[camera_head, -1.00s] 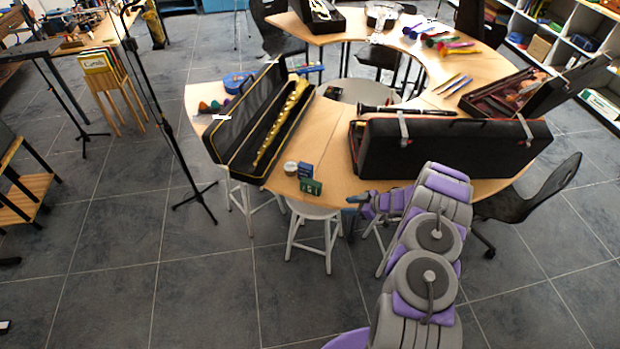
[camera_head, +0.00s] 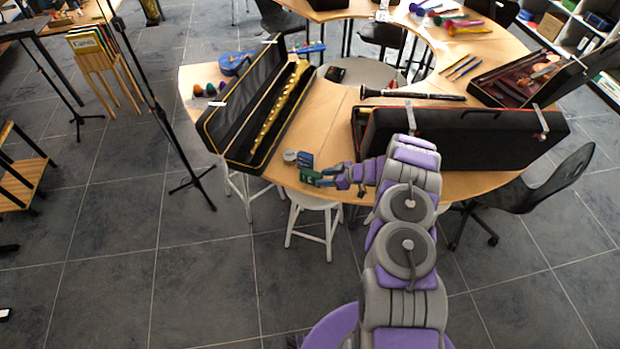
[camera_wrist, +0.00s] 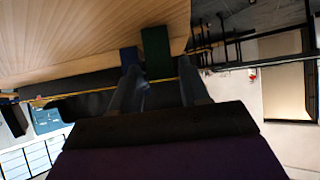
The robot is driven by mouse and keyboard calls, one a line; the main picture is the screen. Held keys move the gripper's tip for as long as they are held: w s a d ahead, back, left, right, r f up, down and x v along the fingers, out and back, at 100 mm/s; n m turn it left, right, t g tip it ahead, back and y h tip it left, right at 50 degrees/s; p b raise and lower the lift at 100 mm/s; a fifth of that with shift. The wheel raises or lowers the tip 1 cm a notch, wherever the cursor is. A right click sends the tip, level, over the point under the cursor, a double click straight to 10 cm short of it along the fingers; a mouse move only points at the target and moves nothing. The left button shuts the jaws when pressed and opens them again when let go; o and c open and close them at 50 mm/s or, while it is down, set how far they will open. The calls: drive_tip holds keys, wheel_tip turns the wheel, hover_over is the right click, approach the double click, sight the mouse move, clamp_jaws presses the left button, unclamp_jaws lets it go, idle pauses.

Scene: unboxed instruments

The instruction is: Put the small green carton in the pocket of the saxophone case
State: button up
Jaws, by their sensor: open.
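The small green carton (camera_head: 307,175) stands at the table's front edge; the wrist view shows it (camera_wrist: 156,48) between the lines of my fingers. My gripper (camera_head: 324,176) is open at the carton's right side in the head view; its two fingers also show in the wrist view (camera_wrist: 160,82). I cannot tell whether they touch the carton. The saxophone case (camera_head: 208,122) lies open to the left, black with yellow trim, holding a gold saxophone (camera_head: 275,116). Its trim also shows in the wrist view (camera_wrist: 80,92). I cannot make out the pocket clearly.
A blue carton (camera_head: 305,159) and a small round tin (camera_head: 289,156) stand close beside the green carton. A large black case (camera_head: 460,135) stands to the right of my arm. A clarinet (camera_head: 410,95) lies behind it. Bare tabletop (camera_head: 325,125) lies between the two cases.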

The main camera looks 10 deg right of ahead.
sight(311, 176)
drive_tip(key=shift+w, duration=0.35)
drive_tip(key=shift+w+a, duration=0.15)
drive_tip(key=shift+a, duration=0.15)
drive_tip(key=x, duration=0.6)
drive_tip(key=shift+a+r+b, duration=0.25)
drive_tip(key=shift+a+b, duration=0.1)
drive_tip(key=shift+b, duration=0.05)
drive_tip(key=shift+d, duration=0.5)
drive_tip(key=shift+c, duration=1.4)
drive_tip(key=shift+a, duration=0.4)
drive_tip(key=c, duration=0.5)
